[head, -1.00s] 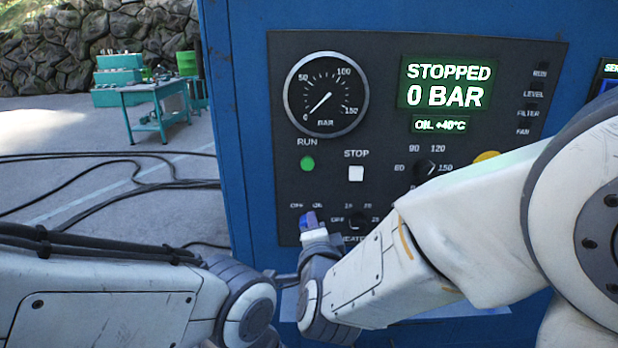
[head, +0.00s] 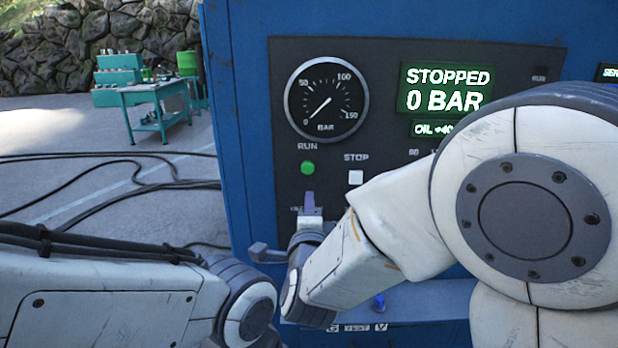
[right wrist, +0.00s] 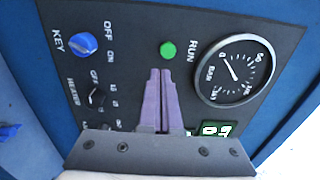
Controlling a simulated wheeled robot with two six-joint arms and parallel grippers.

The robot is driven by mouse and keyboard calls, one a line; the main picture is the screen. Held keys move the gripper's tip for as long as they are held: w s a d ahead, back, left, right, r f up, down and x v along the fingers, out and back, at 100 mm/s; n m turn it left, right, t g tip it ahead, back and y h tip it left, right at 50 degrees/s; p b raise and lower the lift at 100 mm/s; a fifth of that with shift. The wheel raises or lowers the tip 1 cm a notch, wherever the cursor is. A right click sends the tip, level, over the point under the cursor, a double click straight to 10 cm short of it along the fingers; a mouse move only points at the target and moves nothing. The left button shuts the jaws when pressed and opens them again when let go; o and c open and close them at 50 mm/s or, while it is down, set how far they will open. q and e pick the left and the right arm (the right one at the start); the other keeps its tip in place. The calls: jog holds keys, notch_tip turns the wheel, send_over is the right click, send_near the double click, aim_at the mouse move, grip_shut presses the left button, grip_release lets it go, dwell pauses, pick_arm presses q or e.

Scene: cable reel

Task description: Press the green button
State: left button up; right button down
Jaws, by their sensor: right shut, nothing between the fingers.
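The green button (head: 308,167) is round and sits under the RUN label on the dark control panel, below the gauge. It also shows in the right wrist view (right wrist: 168,50), just beyond my fingertips. My right gripper (head: 308,196) has its purple fingers together, pointing up at the panel just below the green button. In the right wrist view the shut fingers (right wrist: 160,72) hold nothing, and a small gap shows between their tips and the button. The display (head: 445,88) reads STOPPED and 0 BAR. My left arm is at the lower left; its gripper is out of view.
A white STOP button (head: 355,177) is right of the green one. The blue key switch (right wrist: 83,44) and black heater knob (right wrist: 97,95) are near my right fingers. The gauge (head: 326,98) reads about 0. Black cables (head: 110,180) lie on the floor at the left.

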aim_at(310, 174)
jog(key=w+p, duration=0.2)
jog(key=w, duration=0.6)
jog(key=shift+r+p, duration=0.1)
jog(key=shift+p, duration=0.2)
jog(key=shift+w, duration=0.7)
pick_arm(q)
notch_tip(310, 174, up, 3)
jog(key=shift+r, duration=0.2)
jog(key=shift+f, duration=0.15)
pick_arm(e)
jog(key=shift+w+f+b, duration=0.3)
jog(key=shift+w+b, duration=0.3)
jog(key=shift+b, duration=0.15)
jog(key=shift+w+d+r+b, duration=0.1)
jog(key=shift+w+r+b, duration=0.05)
jog(key=shift+r+b, duration=0.15)
pick_arm(q)
jog(key=shift+s+f, duration=0.3)
jog(key=shift+f, duration=0.5)
pick_arm(e)
jog(key=shift+r, duration=0.15)
